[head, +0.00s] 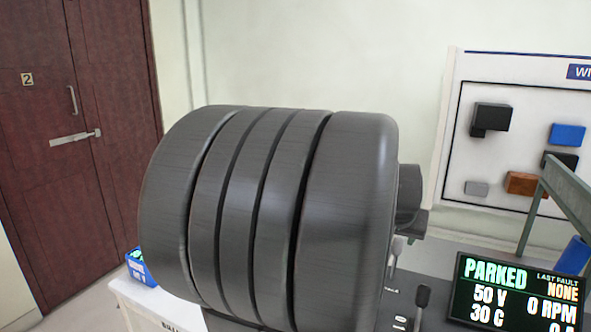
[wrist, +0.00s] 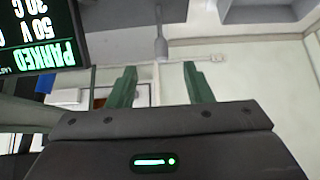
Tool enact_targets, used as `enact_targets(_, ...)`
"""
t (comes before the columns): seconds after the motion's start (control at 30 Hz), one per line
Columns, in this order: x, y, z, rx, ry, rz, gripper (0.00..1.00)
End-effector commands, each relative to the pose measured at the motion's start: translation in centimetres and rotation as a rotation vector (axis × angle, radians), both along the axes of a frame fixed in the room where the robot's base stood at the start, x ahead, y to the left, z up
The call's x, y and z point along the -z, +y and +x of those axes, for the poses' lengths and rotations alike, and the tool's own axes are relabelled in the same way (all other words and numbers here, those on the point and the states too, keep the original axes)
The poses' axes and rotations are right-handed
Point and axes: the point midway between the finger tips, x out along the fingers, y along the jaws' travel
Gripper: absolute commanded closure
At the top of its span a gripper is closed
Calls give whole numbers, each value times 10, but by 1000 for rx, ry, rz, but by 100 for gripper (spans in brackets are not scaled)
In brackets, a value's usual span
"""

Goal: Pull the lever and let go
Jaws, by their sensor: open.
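A short lever with a dark knob (head: 422,296) stands upright on the dark bench top, left of the display, in the head view. A second lever with a pale grey knob (head: 397,246) stands behind it, close to the drum. In the wrist view, which looks upside down, a grey lever-like rod with a rounded end (wrist: 161,46) hangs from the top edge; I cannot tell which lever it is. My gripper (wrist: 160,80) has two green fingers spread apart with nothing between them. The rod shows beyond the gap, apart from the fingers. I do not make out my gripper in the head view.
A large dark grooved drum (head: 275,200) fills the middle and hides much of the bench. A display (head: 515,290) reads PARKED, 0 RPM; it also shows in the wrist view (wrist: 40,35). A greenish bar (head: 566,195) crosses the right side. A parts board (head: 525,135) and door (head: 80,130) stand behind.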

Motion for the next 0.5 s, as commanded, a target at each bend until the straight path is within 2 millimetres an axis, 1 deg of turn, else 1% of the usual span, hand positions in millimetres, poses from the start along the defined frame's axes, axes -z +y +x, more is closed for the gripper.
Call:
enact_targets(0.03, -9, 3, -5, -1, -4, -1, 54)
enact_targets(0.1, 9, -2, 4, 1, 6, 2, 54)
enact_targets(0.5, 63, -21, 42, 1, 2, 0, 54)
